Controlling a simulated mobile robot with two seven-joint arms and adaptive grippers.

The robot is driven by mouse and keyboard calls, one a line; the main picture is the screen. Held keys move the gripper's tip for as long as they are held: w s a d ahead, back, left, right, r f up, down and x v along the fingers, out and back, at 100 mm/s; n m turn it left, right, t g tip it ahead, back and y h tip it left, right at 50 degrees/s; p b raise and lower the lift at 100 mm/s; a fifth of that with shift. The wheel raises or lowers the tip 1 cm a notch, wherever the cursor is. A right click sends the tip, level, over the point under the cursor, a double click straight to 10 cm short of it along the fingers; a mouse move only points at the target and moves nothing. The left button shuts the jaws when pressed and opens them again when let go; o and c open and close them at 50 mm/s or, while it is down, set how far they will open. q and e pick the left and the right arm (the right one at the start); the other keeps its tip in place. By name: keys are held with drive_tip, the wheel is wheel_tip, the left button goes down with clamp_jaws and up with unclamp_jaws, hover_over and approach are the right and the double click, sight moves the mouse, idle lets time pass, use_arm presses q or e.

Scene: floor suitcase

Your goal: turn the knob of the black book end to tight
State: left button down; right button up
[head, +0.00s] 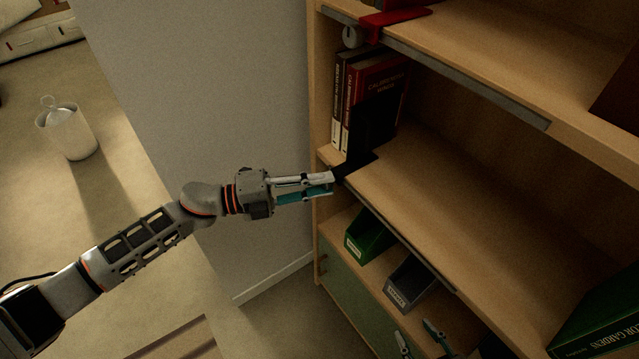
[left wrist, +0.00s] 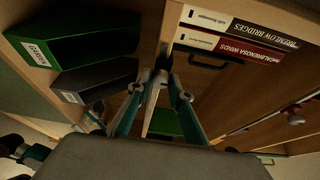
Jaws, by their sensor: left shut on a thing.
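The black book end (head: 372,128) stands upright against the books on the middle shelf. Its clamp (head: 352,166) wraps the shelf's front edge. My left gripper (head: 332,184) reaches in from the left and is shut at the underside of that clamp, on the knob, which the fingers hide. In the left wrist view, the gripper's fingers (left wrist: 160,78) come together just below the dark book end (left wrist: 204,53). The knob's turn position cannot be seen. My right gripper (head: 420,340) is open and empty at the bottom of the head view, in front of the lower shelf.
A red book end (head: 395,19) with a grey knob (head: 352,37) is clamped to the upper shelf. Green (head: 370,236) and dark grey (head: 410,280) bins stand on the lower shelf. A wall (head: 210,110) stands left.

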drive_tip(key=shift+w+d, duration=0.1)
drive_tip(key=shift+w, duration=0.05)
use_arm(q)
drive_tip(key=c, duration=1.8)
unclamp_jaws()
drive_tip(key=shift+c, duration=0.2)
use_arm(e)
drive_tip(key=shift+w+r, duration=0.2)
drive_tip(key=shift+w, duration=0.05)
use_arm(q)
drive_tip(key=v, duration=1.2)
use_arm(e)
drive_tip(key=shift+s+f, duration=0.1)
drive_tip(key=shift+s, duration=0.05)
